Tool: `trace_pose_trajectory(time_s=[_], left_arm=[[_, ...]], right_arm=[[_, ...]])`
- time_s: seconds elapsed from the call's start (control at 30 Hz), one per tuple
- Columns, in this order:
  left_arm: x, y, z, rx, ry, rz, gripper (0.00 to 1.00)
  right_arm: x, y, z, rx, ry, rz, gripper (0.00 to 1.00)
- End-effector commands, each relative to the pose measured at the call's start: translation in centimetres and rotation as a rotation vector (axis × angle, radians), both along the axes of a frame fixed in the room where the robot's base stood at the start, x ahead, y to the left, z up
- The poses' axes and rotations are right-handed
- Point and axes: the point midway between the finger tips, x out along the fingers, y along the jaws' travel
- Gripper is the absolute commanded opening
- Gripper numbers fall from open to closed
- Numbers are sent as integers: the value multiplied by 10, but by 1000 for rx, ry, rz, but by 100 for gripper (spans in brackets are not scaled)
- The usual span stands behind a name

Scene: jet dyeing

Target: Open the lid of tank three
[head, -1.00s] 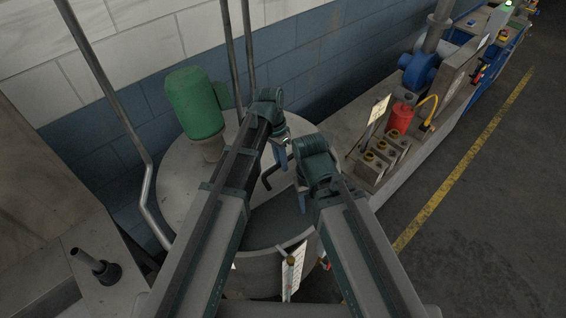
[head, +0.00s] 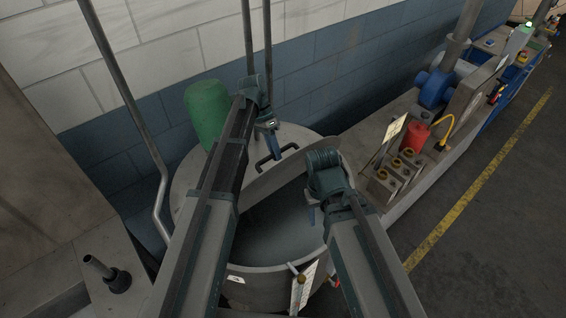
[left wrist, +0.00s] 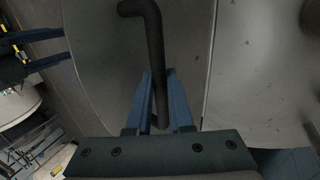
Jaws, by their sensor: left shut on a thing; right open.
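A round grey tank (head: 262,280) stands in the middle of the head view. Its grey lid (head: 285,173) is tilted up, with a dark opening (head: 275,228) below its front edge. A dark bent handle (head: 264,161) is on the lid. My left gripper (head: 272,150) is at the handle, and in the left wrist view my left gripper (left wrist: 158,85) is shut on the handle (left wrist: 150,35), which runs between its fingers. My right gripper (head: 312,212) is open and empty, above the right side of the opening. The small label on the tank's front is too small to read.
A green motor (head: 207,112) stands behind the tank at left, near upright pipes (head: 257,60). At right is a ledge with a red container (head: 414,138), several brass-topped blocks (head: 392,172) and a blue pump (head: 434,88). Floor (head: 480,215) is free farther right.

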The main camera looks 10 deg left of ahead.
Motion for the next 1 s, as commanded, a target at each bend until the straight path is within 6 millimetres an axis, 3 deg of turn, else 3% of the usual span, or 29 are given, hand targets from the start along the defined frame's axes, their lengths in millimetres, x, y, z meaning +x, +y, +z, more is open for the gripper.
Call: trace_pose_trajectory(time_s=[0.03, 0.23, 0.8, 0.83, 0.97, 1.0], left_arm=[[9, 6, -4, -9, 9, 4, 0], [16, 14, -2, -52, 50, 2, 0], [17, 18, 0, -70, 67, 1, 0], [17, 18, 0, -69, 68, 1, 25], [16, 17, 0, -70, 68, 0, 48], [16, 17, 1, -71, 69, 0, 49]], right_arm=[[0, 0, -5, 0, 0, 0, 56], [0, 0, -10, 0, -1, -1, 56], [0, 0, -11, 0, -1, -1, 56], [0, 0, -11, 0, -1, -1, 56], [0, 0, -10, 0, -1, -1, 56], [0, 0, -10, 0, -1, -1, 56]])
